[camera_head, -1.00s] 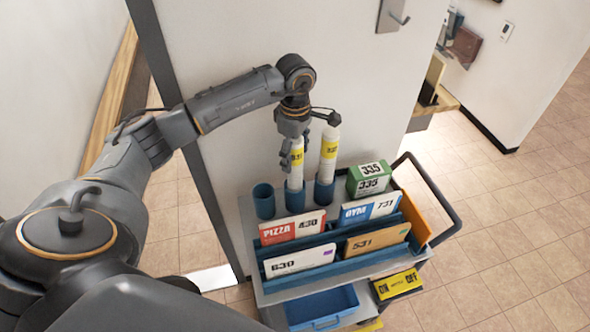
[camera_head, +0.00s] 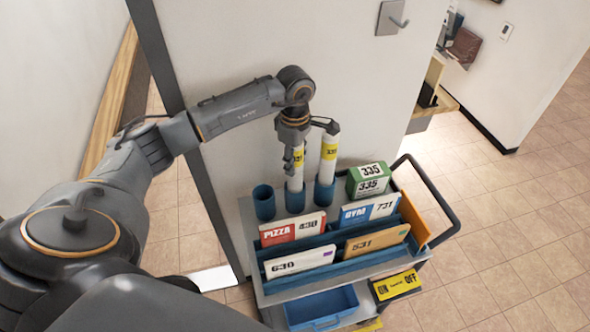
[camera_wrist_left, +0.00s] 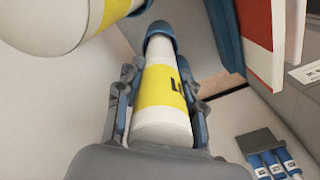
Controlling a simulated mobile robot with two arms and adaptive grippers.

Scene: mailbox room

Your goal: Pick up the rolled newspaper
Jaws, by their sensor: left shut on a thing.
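Two white rolled newspapers with yellow numbered bands stand upright in blue cups on the cart. My left gripper (camera_head: 293,160) is shut around the left rolled newspaper (camera_head: 296,182), reaching down from above. In the left wrist view the gripper's fingers (camera_wrist_left: 158,95) lie on both sides of this rolled newspaper (camera_wrist_left: 160,128), and its far end sits in a blue cup (camera_wrist_left: 160,32). The second rolled newspaper (camera_head: 328,165) stands just to the right, and its end shows large at the top left of the wrist view (camera_wrist_left: 48,22). My right gripper is not in view.
An empty blue cup (camera_head: 264,202) stands to the left. The cart's blue rack (camera_head: 335,266) holds several numbered envelopes, with a green box (camera_head: 368,179) behind. A white wall panel (camera_head: 240,90) rises close behind the cups. The cart's dark handle (camera_head: 436,195) is on the right.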

